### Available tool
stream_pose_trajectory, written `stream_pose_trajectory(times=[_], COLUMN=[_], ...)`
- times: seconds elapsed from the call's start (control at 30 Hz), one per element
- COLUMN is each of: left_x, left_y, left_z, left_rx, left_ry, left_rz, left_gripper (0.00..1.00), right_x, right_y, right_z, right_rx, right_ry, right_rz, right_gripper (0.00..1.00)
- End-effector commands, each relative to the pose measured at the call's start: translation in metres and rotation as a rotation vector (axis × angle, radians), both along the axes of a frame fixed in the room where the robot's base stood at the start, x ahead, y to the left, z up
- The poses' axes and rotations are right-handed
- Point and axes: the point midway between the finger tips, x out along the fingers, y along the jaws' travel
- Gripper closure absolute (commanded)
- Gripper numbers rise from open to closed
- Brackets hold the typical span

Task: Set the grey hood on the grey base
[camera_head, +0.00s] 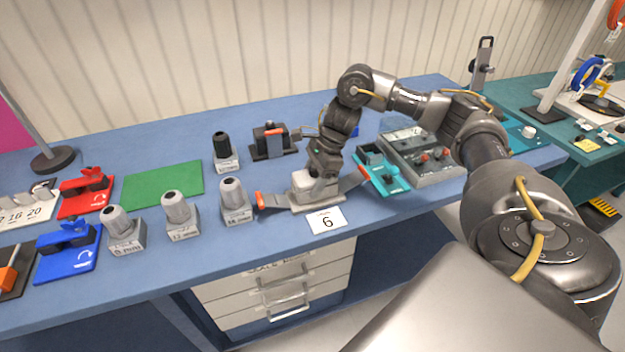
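Several grey cone-topped pieces stand in a row near the table's front: the leftmost (120,224), the middle one (177,210) and the right one (234,198), each on a labelled block. I cannot tell which is the grey hood. A dark grey holder (270,148) with an orange-red part stands at the back middle; it may be the grey base. My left gripper does not show.
A black-topped piece (225,148) stands behind. Red (82,208), blue (62,266) and teal (392,187) holders and a grey panel box (432,170) surround the work area. A green mat (163,184) lies bare. A card marked 6 (327,221) is at the front edge.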

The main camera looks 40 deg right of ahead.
Motion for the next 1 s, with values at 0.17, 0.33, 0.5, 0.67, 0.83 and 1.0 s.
stream_pose_trajectory(times=[0.17,0.33,0.5,0.67,0.83,1.0], left_x=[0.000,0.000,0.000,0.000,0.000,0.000], left_y=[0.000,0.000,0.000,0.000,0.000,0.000], left_z=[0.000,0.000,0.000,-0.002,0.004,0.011], left_rx=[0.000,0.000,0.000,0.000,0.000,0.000], left_ry=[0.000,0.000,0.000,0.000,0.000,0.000], left_rz=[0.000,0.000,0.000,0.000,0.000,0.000], left_gripper=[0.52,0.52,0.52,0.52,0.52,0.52], right_x=[0.000,0.000,0.000,-0.002,-0.006,-0.010], right_y=[0.000,0.000,-0.001,-0.009,-0.021,-0.031], right_z=[0.000,0.000,0.003,0.022,0.054,0.080], right_rx=[0.000,0.000,0.000,0.000,-0.002,-0.001], right_ry=[-0.001,0.000,-0.001,-0.004,-0.005,-0.003], right_rz=[0.000,0.000,0.000,-0.001,-0.001,-0.002], right_gripper=[0.20,0.18,0.18,0.18,0.18,0.18])
